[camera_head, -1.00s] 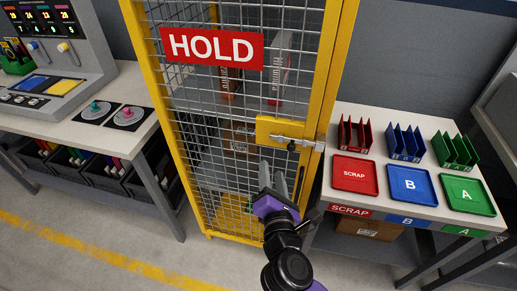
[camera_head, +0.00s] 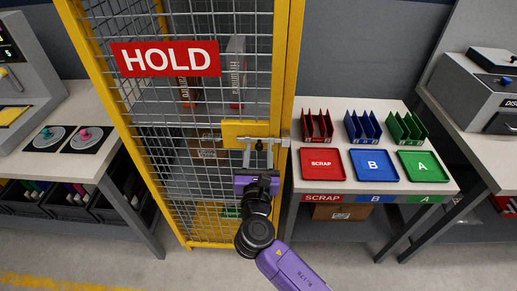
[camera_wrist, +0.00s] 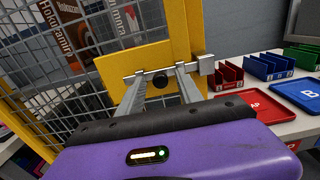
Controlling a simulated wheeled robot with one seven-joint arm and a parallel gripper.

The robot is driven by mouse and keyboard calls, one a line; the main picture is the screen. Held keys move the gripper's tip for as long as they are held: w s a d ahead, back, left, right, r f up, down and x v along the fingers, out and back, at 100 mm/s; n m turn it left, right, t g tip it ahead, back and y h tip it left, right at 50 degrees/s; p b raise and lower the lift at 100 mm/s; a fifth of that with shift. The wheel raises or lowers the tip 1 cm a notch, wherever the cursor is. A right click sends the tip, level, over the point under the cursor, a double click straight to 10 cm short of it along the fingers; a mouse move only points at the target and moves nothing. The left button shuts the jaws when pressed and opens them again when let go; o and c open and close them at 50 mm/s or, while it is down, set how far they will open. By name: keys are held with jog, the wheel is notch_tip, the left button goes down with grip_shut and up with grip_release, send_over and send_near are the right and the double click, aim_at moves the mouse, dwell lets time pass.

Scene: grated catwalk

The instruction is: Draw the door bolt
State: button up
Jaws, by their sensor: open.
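The door bolt (camera_head: 274,140) is a grey metal bar on a yellow plate (camera_head: 238,129) at the right side of the mesh cage door. It also shows in the wrist view (camera_wrist: 197,66), lying across the plate with a square grey block at its right end. My gripper (camera_head: 259,154) is open and reaches up to the bolt from below.
The yellow-framed cage (camera_head: 290,60) carries a red HOLD sign (camera_head: 166,58) and has boxes inside. A table on the right holds scrap, B and A trays (camera_head: 374,166) and file racks. A console bench (camera_head: 50,165) stands left. Floor in front is clear.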

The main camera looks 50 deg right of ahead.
jog(key=shift+w+d, duration=0.25)
jog(key=shift+d, duration=0.05)
grip_shut()
jog(key=shift+w+a, duration=1.3)
jog(key=shift+w, duration=0.3)
grip_release()
send_near(246, 140)
jog(key=shift+b+v, duration=0.4)
jog(key=shift+v, duration=0.7)
